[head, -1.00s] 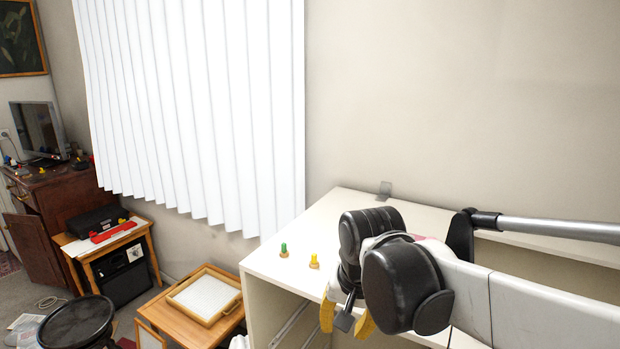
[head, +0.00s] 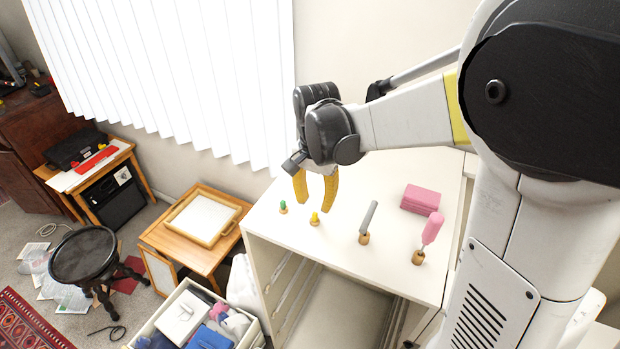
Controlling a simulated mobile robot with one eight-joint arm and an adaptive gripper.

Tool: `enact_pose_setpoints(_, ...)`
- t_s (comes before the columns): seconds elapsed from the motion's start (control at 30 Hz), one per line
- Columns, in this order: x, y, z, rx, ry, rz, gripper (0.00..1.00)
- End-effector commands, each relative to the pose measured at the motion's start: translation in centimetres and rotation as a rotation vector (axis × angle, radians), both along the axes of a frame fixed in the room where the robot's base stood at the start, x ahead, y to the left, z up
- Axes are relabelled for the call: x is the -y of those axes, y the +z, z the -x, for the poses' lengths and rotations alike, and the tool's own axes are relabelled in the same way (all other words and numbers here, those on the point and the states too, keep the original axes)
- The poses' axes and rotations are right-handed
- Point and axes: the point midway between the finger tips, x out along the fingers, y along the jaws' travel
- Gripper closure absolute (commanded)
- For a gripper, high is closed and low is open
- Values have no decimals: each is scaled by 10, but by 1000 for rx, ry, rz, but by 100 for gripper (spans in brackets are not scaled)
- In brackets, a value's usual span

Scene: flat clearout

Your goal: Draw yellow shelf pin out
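The yellow shelf pin (head: 315,217) stands upright in a small wooden base on the white cabinet top (head: 330,240), near its front left. My gripper (head: 315,200) points down with its two yellow fingers spread apart and nothing between them. In the picture the fingertips are just above the yellow pin, one to each side of it. The pin appears clear of the fingers, but I cannot tell the exact height gap.
A green pin (head: 283,205) stands close on the left. A crate of clutter (head: 255,335) is below left.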

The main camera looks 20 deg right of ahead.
Motion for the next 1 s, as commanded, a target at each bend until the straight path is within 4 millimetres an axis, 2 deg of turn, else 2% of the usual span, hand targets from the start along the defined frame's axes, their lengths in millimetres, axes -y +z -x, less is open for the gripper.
enact_pose_setpoints(0.1,0,-23,0,0,0,0,64)
enact_pose_setpoints(0.3,0,-49,0,0,1,0,64)
enact_pose_setpoints(0.47,0,-57,0,0,1,0,64)
enact_pose_setpoints(0.7,0,-57,0,0,1,0,64)
enact_pose_setpoints(0.73,0,-57,0,0,1,0,68)
enact_pose_setpoints(0.83,0,-57,0,0,1,0,99)
enact_pose_setpoints(1.0,0,-57,0,1,1,1,100)
